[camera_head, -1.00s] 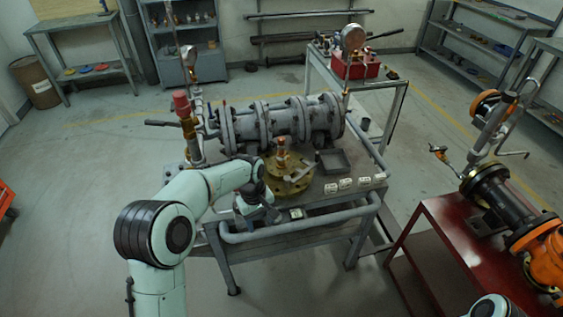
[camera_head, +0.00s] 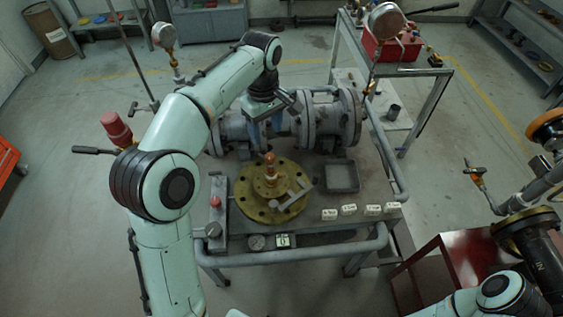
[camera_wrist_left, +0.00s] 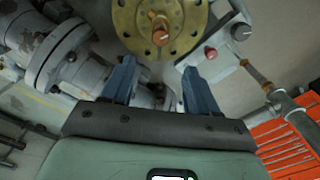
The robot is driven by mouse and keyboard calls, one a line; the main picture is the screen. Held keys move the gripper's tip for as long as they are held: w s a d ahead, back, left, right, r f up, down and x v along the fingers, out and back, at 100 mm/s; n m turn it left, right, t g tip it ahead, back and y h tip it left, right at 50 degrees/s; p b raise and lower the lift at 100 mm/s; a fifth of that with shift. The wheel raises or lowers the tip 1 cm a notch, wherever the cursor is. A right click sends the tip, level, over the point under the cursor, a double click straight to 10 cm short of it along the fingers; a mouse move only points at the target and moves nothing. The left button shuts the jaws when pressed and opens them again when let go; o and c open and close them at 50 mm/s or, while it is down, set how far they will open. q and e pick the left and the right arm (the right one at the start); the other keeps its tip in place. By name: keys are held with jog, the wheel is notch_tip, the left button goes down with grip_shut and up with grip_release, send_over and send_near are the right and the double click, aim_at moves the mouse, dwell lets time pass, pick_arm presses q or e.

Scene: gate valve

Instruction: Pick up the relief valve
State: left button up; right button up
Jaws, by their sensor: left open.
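A small copper and brass fitting (camera_head: 270,161), which looks like the relief valve, stands upright on a round yellow flange (camera_head: 243,198) on the workbench. In the left wrist view the fitting (camera_wrist_left: 160,33) is seen nearly end-on at the top, on the flange (camera_wrist_left: 128,20). My left gripper (camera_head: 264,130) is above the bench, behind the fitting as seen from the head. Its blue fingers (camera_wrist_left: 160,72) are apart, with nothing between them; the fitting lies beyond the tips. My right gripper is not in view; only part of that arm shows.
A grey T-shaped tool (camera_head: 290,196) lies on the flange. A grey tray (camera_head: 342,177) and white labelled blocks (camera_head: 349,209) are to the right. Large grey flanged pipework (camera_head: 325,120) stands behind. A red-capped fitting (camera_head: 116,128) is left.

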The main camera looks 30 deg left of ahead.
aim_at(271, 156)
pick_arm(q)
jog(key=f, duration=0.2)
jog(key=f+b, duration=0.1)
jog(key=f, duration=0.1)
jog(key=s+f, duration=0.1)
jog(key=f, duration=0.2)
jog(key=shift+s+b, duration=0.1)
jog(key=shift+b, duration=0.2)
jog(key=shift+w+d+f, duration=0.1)
jog(key=shift+w+f, duration=0.1)
jog(key=shift+f, duration=0.4)
jog(key=f, duration=0.3)
jog(key=d+f, duration=0.1)
jog(key=f, duration=0.1)
jog(key=shift+w+b, duration=0.2)
jog(key=shift+b, duration=0.15)
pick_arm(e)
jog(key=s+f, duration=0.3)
pick_arm(q)
jog(key=shift+c, duration=0.2)
grip_shut()
jog(key=shift+r, duration=0.15)
